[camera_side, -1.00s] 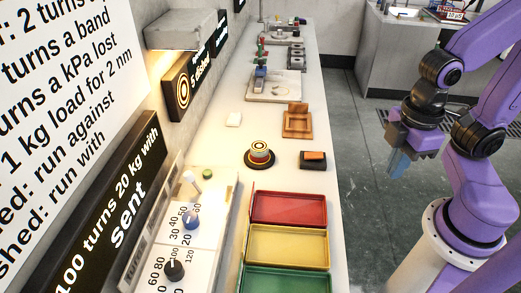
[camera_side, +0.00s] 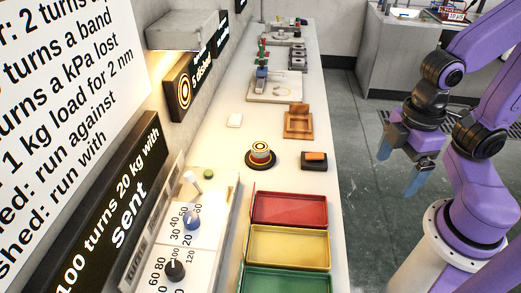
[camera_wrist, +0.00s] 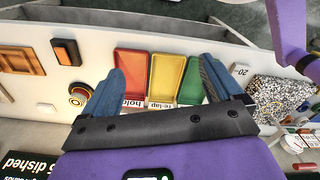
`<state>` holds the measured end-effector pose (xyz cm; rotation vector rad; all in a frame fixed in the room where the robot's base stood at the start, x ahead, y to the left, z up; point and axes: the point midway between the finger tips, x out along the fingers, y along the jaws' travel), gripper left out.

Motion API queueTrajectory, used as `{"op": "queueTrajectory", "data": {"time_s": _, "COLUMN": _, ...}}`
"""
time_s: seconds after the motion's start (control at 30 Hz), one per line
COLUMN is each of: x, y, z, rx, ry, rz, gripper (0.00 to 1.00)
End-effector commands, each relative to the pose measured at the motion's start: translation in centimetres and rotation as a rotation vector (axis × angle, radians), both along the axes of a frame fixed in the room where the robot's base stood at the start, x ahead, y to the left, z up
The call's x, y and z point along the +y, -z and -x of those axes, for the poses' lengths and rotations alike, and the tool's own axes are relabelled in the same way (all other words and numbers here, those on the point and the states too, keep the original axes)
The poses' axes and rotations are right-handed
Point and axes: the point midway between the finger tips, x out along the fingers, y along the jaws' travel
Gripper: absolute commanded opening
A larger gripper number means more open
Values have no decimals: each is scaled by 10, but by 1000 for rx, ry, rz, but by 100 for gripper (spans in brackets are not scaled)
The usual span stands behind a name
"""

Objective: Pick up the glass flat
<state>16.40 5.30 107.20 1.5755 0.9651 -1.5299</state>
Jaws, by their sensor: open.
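A round piece with concentric gold and dark rings on its top (camera_side: 260,148) sits on a dark round base (camera_side: 249,164) on the bench; it looks like the glass flat, but I cannot tell the glass from what lies under it. It also shows at the left in the wrist view (camera_wrist: 78,95). My gripper (camera_side: 400,167) is open and empty, off the right side of the bench over the floor in the side view. In the wrist view its blue fingers (camera_wrist: 163,70) stand wide apart, with the trays between and beyond them.
Red (camera_side: 289,208), yellow (camera_side: 287,246) and green (camera_side: 285,281) trays line the near bench. An orange-topped black block (camera_side: 314,160), a wooden box with raised lid (camera_side: 298,124) and a white square (camera_side: 234,120) lie around the ringed piece. A knobbed panel (camera_side: 207,233) stands at left.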

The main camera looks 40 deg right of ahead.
Motion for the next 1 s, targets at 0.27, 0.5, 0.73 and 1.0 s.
{"op": "queueTrajectory", "data": {"time_s": 0.27, "x": 4, "y": 5, "z": -15, "rx": -15, "ry": -42, "rz": 65, "gripper": 93}}
{"op": "queueTrajectory", "data": {"time_s": 0.5, "x": 21, "y": 24, "z": -78, "rx": -78, "ry": -229, "rz": 334, "gripper": 93}}
{"op": "queueTrajectory", "data": {"time_s": 0.73, "x": 46, "y": 47, "z": -143, "rx": -126, "ry": -444, "rz": 607, "gripper": 93}}
{"op": "queueTrajectory", "data": {"time_s": 1.0, "x": 84, "y": 83, "z": -210, "rx": -162, "ry": -713, "rz": 913, "gripper": 93}}
